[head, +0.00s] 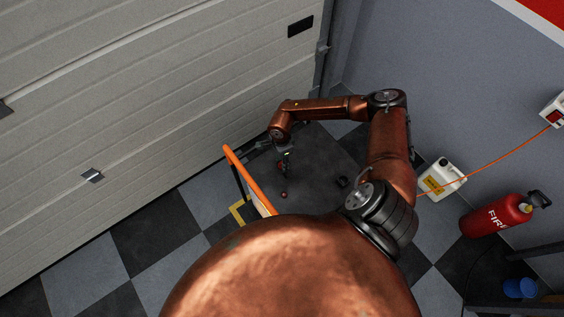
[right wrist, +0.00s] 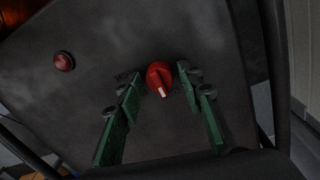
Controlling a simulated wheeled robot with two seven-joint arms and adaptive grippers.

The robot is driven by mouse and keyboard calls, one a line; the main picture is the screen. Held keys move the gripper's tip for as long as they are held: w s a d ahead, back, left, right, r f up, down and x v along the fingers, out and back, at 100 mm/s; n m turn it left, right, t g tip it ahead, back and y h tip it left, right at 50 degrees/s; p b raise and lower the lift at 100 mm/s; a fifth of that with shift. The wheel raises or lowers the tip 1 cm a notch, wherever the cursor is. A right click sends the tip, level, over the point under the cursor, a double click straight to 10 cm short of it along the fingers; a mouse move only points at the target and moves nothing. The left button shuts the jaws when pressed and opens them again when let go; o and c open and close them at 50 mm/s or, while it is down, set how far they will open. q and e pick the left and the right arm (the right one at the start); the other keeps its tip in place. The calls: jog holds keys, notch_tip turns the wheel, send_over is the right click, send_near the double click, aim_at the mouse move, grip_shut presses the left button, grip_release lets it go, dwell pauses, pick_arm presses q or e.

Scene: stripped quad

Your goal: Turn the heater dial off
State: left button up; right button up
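The heater dial (right wrist: 159,78) is a red knob with a white pointer mark on a dark grey panel (right wrist: 95,85). In the right wrist view the mark points down and slightly right. My right gripper (right wrist: 160,78) is open, with its two green-padded fingers on either side of the dial. A small gap shows between each fingertip and the dial, so the fingers appear not to touch it. In the head view my right gripper (head: 286,156) is small and reaches down over the dark heater top (head: 325,150). My left gripper is out of view.
A red round button or lamp (right wrist: 64,61) sits on the same panel, left of the dial. An orange bar (head: 249,180) stands beside the heater, near the garage door (head: 130,110). A white canister (head: 441,178) and a fire extinguisher (head: 495,215) stand at the right wall.

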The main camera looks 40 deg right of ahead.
aim_at(281, 163)
jog(key=shift+o, duration=0.6)
jog(key=shift+r, duration=0.25)
notch_tip(281, 163, up, 12)
jog(key=shift+w+f, duration=0.25)
jog(key=shift+d, duration=0.1)
